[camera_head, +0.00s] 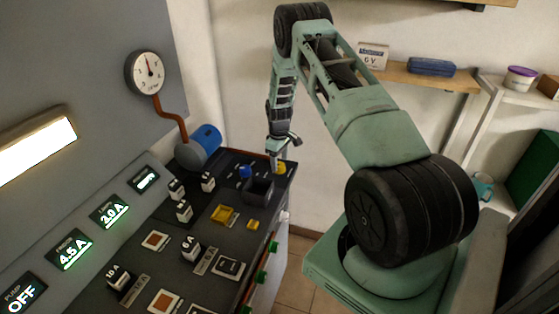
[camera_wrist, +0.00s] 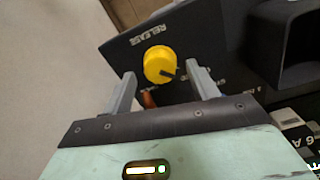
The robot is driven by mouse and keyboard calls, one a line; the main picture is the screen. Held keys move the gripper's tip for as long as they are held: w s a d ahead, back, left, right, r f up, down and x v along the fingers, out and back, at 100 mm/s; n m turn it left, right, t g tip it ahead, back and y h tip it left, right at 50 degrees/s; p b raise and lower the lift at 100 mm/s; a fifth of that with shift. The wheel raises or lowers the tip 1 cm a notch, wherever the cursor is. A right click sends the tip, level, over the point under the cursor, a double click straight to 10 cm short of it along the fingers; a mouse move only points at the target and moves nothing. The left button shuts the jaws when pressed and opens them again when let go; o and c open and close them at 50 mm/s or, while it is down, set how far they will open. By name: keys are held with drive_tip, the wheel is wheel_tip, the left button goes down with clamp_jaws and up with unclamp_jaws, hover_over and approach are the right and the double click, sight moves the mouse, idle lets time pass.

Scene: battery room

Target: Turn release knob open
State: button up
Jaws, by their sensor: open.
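The release knob (camera_wrist: 158,64) is a round yellow knob with a dark pointer mark at its lower right. It sits on the black panel beside the printed word RELEASE (camera_wrist: 148,35). In the head view the yellow knob (camera_head: 281,168) is at the far right corner of the console, partly behind my gripper. My gripper (camera_wrist: 163,82) is open, with its two grey fingers on either side of the knob's near edge. I cannot tell whether either finger touches it. My gripper (camera_head: 277,166) points down at that corner in the head view.
A black open-topped box (camera_head: 258,188) stands on the console close to the knob. A blue knob (camera_head: 245,172), a blue cylinder (camera_head: 206,138) and several switches lie further left. Shelves (camera_head: 420,78) with small items are on the wall behind my arm.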

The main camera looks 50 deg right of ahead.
drive_tip(key=shift+f, duration=1)
drive_tip(key=c, duration=1)
